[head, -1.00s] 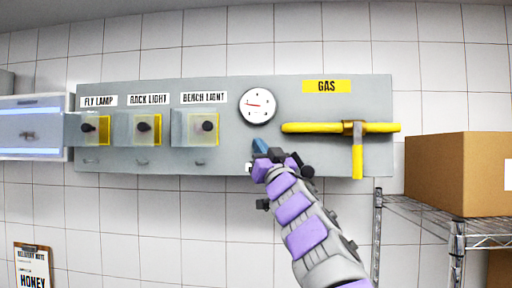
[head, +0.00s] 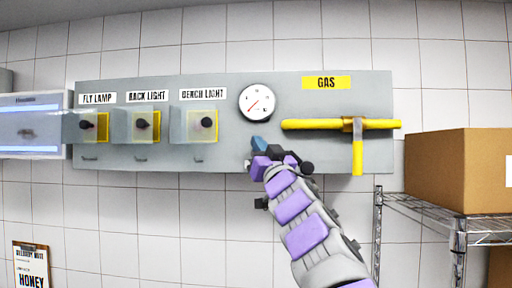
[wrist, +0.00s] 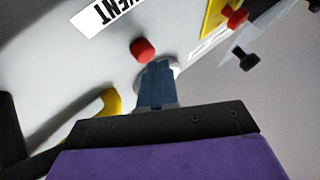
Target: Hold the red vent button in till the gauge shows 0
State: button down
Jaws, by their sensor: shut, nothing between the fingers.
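The red vent button (wrist: 143,50) shows in the wrist view just beyond my fingertips, below a white VENT label (wrist: 108,12). In the head view my arm hides the button. My gripper (wrist: 157,66) is shut and empty, its blue fingers pointing at the panel close to the button; whether they touch it I cannot tell. In the head view my gripper (head: 259,141) is below the round white gauge (head: 257,103). The gauge's red needle points to the lower left; its numbers are too small to read.
Left of the gauge on the grey panel (head: 350,95) are several switches with clear covers, including the bench light switch (head: 206,123). The yellow gas valve handle (head: 357,158) is to the right. A cardboard box (head: 440,170) stands on a wire shelf (head: 440,218) at the right.

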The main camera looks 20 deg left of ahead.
jog(key=shift+s+r, duration=0.1)
jog(key=shift+s, duration=0.2)
jog(key=shift+w, duration=0.1)
jog(key=s, duration=0.2)
jog(key=s+d+b, duration=0.1)
jog(key=s, duration=0.2)
jog(key=shift+d+b, duration=0.1)
jog(key=shift+b, duration=0.2)
dwell(0.4)
